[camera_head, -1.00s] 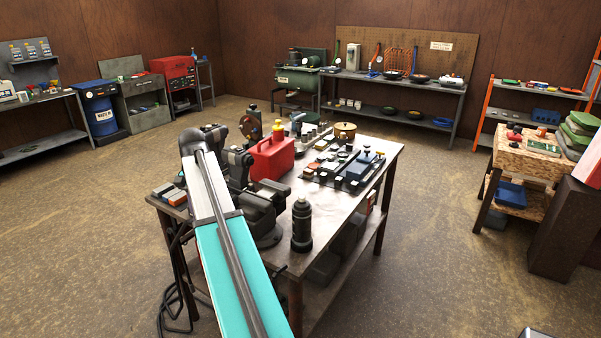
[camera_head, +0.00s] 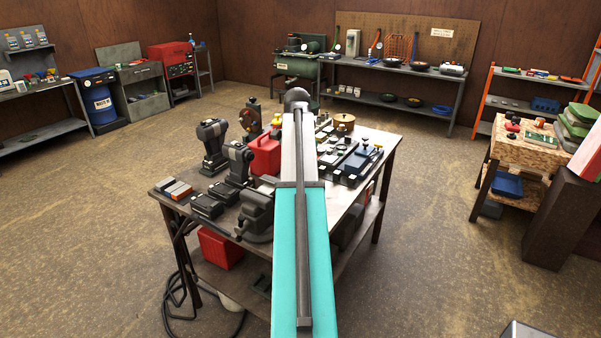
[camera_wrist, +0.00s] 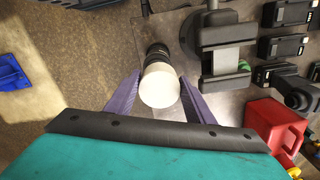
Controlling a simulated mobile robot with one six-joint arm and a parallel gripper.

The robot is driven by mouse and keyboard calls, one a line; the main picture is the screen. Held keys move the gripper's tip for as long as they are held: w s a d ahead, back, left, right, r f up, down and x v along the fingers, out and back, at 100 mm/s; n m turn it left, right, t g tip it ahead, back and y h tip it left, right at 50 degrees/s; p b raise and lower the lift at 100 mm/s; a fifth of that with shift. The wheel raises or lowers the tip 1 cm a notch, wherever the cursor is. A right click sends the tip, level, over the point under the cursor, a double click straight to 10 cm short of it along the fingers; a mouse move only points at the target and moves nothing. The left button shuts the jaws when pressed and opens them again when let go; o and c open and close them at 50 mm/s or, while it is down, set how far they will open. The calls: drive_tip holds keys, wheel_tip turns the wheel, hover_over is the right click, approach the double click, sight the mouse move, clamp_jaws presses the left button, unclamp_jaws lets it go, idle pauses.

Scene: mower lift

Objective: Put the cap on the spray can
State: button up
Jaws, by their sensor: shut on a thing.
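In the wrist view my gripper (camera_wrist: 160,82) has its two purple fingers shut on a white round cap (camera_wrist: 160,90), held between the fingertips. Just beyond it, in line with the cap, a dark cylindrical can (camera_wrist: 156,50), apparently the spray can, stands on the workbench (camera_wrist: 189,85). The cap overlaps the can's near end. I cannot tell whether they touch or a gap lies between them. In the head view my teal arm reaches over the bench and hides the can, the cap and my gripper.
A grey vise (camera_wrist: 225,55) stands close to the right of the can in the wrist view. A red canister (camera_wrist: 275,125) and several black tools are farther right. Bare floor lies to the left, with a blue tray (camera_wrist: 12,76) there.

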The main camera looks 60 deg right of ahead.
drive_tip(key=shift+s+d+r, duration=0.1)
drive_tip(key=shift+s+d, duration=0.15)
drive_tip(key=shift+s, duration=0.15)
drive_tip(key=shift+f, duration=0.2)
drive_tip(key=shift+f, duration=2.7)
drive_tip(key=shift+w+f, duration=0.1)
drive_tip(key=shift+f, duration=0.5)
drive_tip(key=o, duration=0.7)
drive_tip(key=shift+r, duration=0.15)
drive_tip(key=shift+r, duration=5.35)
